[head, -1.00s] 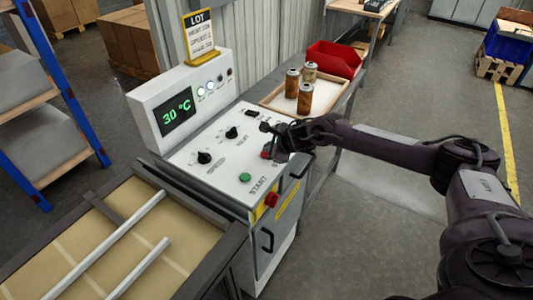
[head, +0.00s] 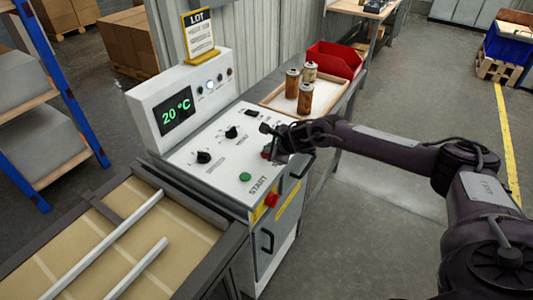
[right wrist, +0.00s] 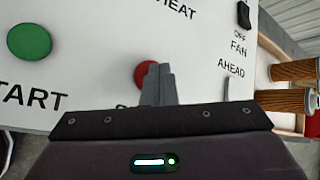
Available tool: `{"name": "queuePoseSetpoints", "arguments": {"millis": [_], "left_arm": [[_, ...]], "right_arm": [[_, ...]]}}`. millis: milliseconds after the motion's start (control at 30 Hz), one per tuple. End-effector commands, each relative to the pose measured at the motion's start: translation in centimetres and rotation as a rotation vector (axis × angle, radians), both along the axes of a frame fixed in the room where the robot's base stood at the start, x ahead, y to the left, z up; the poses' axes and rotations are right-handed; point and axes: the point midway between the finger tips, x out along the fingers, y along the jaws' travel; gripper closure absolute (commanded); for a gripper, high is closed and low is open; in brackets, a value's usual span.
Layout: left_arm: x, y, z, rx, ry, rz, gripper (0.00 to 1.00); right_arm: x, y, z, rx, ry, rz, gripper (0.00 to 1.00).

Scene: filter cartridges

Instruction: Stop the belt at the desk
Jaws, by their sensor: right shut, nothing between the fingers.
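The desk (head: 215,165) is a white control panel with a green START button (head: 245,177), also seen in the right wrist view (right wrist: 29,40), and black knobs. A red button (right wrist: 143,72) sits to the right of the green one. My right gripper (head: 267,143) is shut and empty at this red button. In the right wrist view its fingertips (right wrist: 155,72) cover the button's right part and the label below; I cannot tell whether they press it. The belt (head: 85,230) is tan with pale cross lines, at lower left. My left gripper is out of view.
The display (head: 176,111) reads 20 °C, with a white lamp lit beside it. A red mushroom button (head: 271,199) is on the desk's front. A tray (head: 268,104) with several cartridges (head: 305,98) and a red bin (head: 333,61) stand behind. The floor at right is open.

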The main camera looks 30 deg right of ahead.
Motion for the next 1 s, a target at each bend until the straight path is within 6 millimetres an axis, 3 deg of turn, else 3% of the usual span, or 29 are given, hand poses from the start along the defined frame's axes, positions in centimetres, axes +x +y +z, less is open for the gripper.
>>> {"name": "queuePoseSetpoints", "arguments": {"millis": [1000], "left_arm": [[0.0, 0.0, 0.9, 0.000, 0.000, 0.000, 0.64]], "right_arm": [[0.0, 0.0, 1.8, 0.000, 0.001, 0.000, 1.00]]}}
